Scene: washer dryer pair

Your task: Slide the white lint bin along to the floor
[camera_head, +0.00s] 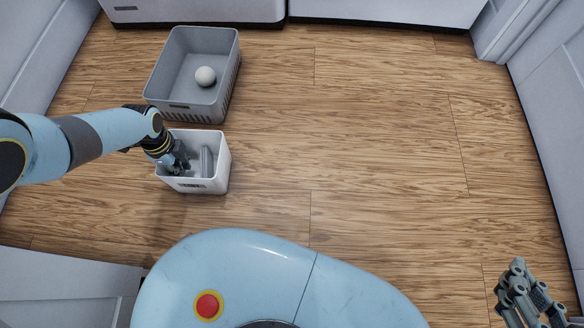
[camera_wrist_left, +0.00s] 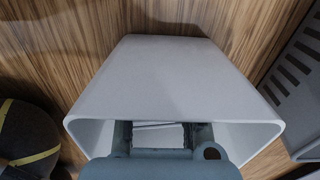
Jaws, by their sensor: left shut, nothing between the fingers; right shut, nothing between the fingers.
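The white lint bin (camera_head: 222,172) is an open-topped box at the left of the head view, seen against the wooden floor. A grey upright piece (camera_head: 207,161) shows inside it. My left gripper (camera_head: 181,163) reaches down into the bin's left part, shut with nothing held. In the left wrist view the bin's white wall (camera_wrist_left: 170,75) fills the middle, and my left gripper (camera_wrist_left: 160,140) is at its opening; the fingertips are partly hidden. My right gripper (camera_head: 524,297) is shut and empty at the lower right, far from the bin.
A larger grey basket (camera_head: 233,78) with a pale ball (camera_head: 205,76) inside stands just behind the bin. White appliances (camera_head: 390,10) line the back. A white panel (camera_head: 60,290) is at lower left. The wooden floor (camera_head: 370,130) to the right is clear.

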